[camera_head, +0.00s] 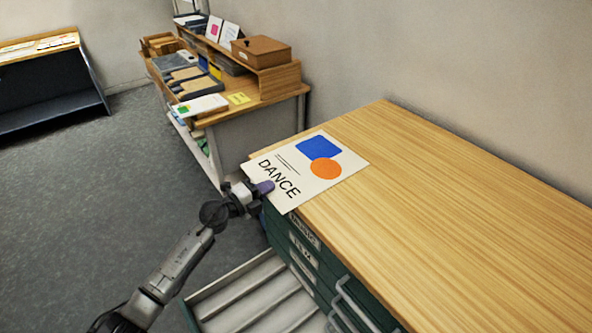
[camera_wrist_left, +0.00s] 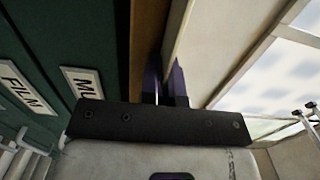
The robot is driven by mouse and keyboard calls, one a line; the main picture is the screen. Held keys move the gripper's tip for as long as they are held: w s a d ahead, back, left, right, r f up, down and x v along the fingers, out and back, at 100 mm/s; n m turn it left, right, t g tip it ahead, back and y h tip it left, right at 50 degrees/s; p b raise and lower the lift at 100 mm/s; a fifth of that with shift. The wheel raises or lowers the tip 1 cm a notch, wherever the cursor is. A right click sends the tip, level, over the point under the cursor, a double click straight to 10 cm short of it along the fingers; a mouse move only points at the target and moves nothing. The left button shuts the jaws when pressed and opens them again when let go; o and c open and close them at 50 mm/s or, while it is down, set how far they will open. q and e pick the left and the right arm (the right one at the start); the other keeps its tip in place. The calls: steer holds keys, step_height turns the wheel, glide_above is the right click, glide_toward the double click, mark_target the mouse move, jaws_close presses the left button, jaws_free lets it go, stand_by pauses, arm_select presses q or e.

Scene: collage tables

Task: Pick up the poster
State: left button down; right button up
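The poster (camera_head: 290,165) is cream with a blue shape, an orange circle and the word DANCE. It lies flat on the wooden cabinet top, its near edge jutting past the cabinet's front edge. My left gripper (camera_head: 264,188) is at that overhanging edge, with one purple finger over the poster and the other hidden below it. In the left wrist view my fingers (camera_wrist_left: 164,88) are close together, with the poster's pale sheet (camera_wrist_left: 210,50) running in between them; they look shut on it. My right gripper is in neither view.
The cabinet top (camera_head: 440,200) is otherwise clear. A drawer (camera_head: 255,295) stands open below my left arm. Labelled drawer fronts show in the left wrist view (camera_wrist_left: 40,50). A desk (camera_head: 275,95) with books, trays and a brown box stands behind.

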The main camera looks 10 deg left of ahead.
arm_select(q)
steer(key=shift+r+p, duration=0.35)
steer(key=shift+r, duration=0.15)
step_height(320, 180, up, 4)
steer(key=p, duration=0.2)
steer(key=shift+f+p, duration=0.1)
steer(key=shift+p, duration=0.2)
steer(key=s+d+r+p, duration=0.6)
steer(key=s+d+p, duration=0.2)
steer(key=p, duration=0.5)
steer(key=shift+s+d, duration=0.15)
steer(key=shift+r, duration=0.2)
